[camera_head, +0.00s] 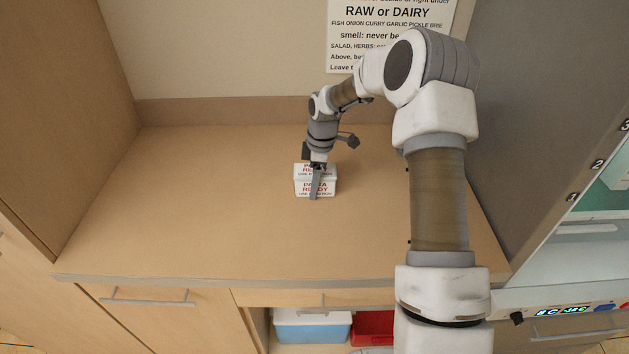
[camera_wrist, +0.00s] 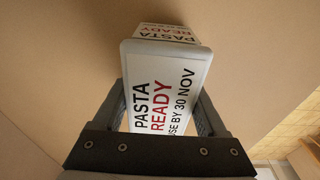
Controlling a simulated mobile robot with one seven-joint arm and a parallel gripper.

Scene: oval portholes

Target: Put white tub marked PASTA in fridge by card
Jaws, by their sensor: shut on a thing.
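The white tub (camera_head: 327,188) marked "PASTA READY" is on the wooden counter, near its middle, in the head view. My gripper (camera_head: 316,180) comes down on it from above and is shut on it. In the wrist view the tub (camera_wrist: 165,80) sits between the two fingers of my gripper (camera_wrist: 163,105), its lid reading "PASTA READY USE BY 30 NOV". I cannot tell whether the tub still touches the counter. The card (camera_head: 390,35) hangs on the back wall, with "RAW or DAIRY" in large letters; its top and parts of its lines are cut off or hidden by my arm.
The counter (camera_head: 200,220) is otherwise clear. A tall wooden panel (camera_head: 60,100) bounds it at left and the grey fridge side (camera_head: 530,90) at right. Below, an open shelf holds a blue box with a white lid (camera_head: 312,327) and a red box (camera_head: 372,328).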

